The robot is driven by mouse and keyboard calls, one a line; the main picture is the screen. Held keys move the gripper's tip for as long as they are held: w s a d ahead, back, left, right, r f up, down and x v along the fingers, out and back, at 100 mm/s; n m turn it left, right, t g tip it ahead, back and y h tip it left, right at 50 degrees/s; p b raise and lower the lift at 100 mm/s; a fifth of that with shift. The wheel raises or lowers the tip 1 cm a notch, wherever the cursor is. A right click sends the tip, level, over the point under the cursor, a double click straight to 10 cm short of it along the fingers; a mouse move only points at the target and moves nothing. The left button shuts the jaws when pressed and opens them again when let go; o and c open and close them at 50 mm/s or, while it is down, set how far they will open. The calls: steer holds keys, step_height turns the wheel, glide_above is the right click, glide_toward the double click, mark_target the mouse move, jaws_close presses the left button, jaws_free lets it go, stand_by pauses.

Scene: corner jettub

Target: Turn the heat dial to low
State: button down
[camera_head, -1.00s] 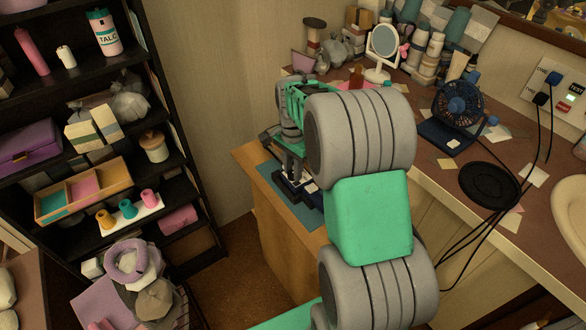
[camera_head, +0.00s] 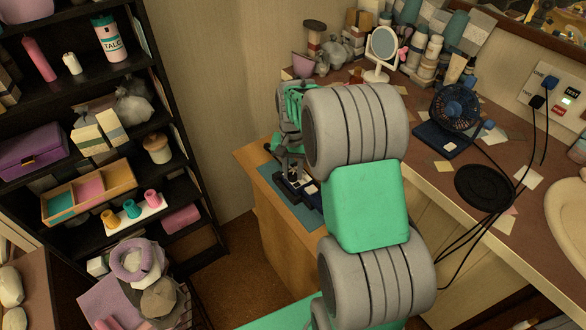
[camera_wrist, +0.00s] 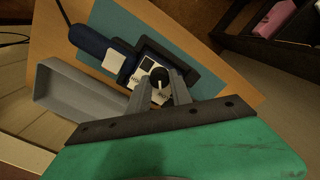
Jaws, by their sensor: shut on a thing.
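The heat dial (camera_wrist: 159,80) is a small dark round knob with a pale pointer line, set on a blue device (camera_wrist: 120,58) with white label patches. The labels are too small and tilted to read surely. My gripper (camera_wrist: 160,88) has its two grey fingers closed around the dial, one on each side, in the wrist view. In the head view the device (camera_head: 299,186) lies on the wooden counter end, below my gripper (camera_head: 291,172), and the dial is hidden there.
The device rests on a teal mat (camera_wrist: 190,52) on a wooden top. A grey tray (camera_wrist: 75,98) stands beside it in the wrist view. A fan (camera_head: 455,108), a mirror (camera_head: 383,46) and a black round pad (camera_head: 484,187) stand on the counter to the right. A dark shelf (camera_head: 90,80) is at left.

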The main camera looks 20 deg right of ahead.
mark_target(293, 174)
steer(key=shift+n, duration=0.6)
steer(key=c, duration=1.4)
jaws_free()
steer(key=shift+c, duration=0.2)
step_height(293, 174, up, 8)
steer(key=shift+f+p, duration=0.1)
steer(key=shift+p, duration=0.25)
